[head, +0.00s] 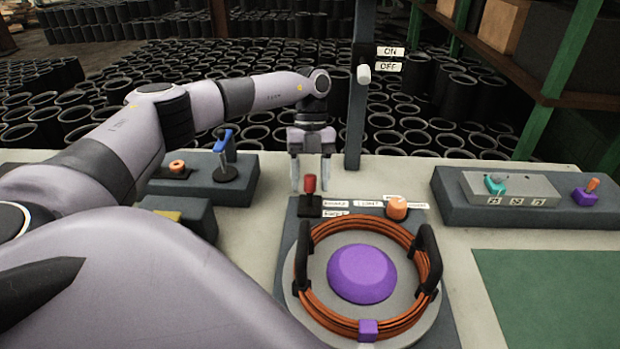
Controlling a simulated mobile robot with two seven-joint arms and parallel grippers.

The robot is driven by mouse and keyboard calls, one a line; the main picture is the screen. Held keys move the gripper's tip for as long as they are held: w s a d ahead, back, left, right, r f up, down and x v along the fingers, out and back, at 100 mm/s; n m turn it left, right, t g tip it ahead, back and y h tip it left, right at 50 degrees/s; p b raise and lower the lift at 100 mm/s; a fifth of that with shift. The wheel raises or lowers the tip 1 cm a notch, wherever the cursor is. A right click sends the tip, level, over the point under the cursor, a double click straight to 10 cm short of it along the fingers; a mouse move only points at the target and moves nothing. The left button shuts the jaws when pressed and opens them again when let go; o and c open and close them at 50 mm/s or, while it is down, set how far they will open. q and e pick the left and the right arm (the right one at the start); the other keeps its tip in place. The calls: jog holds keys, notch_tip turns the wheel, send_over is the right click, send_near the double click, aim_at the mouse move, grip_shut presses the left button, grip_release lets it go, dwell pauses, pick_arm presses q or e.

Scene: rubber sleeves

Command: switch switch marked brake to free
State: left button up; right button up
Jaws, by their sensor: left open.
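A red-handled switch (310,184) stands on a black base at the back left corner of the dark panel (285,235). Small white labels (336,204) lie right beside it; their print is too small to read surely. My left gripper (310,188) points down at this switch. Its fingers are open, one on each side of the red handle in the picture. I cannot tell whether either finger touches it. My right gripper is not in view.
An orange knob (397,208) and a purple dome (362,274) ringed by orange cable (330,318) share the panel. A post (357,120) with an ON/OFF switch (364,72) rises behind. A blue lever (225,150) stands left; a control box (450,212) lies right.

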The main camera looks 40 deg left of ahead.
pick_arm(q)
jog(key=shift+s+d+f, duration=0.1)
jog(key=shift+s+f, duration=0.05)
jog(key=shift+f, duration=0.3)
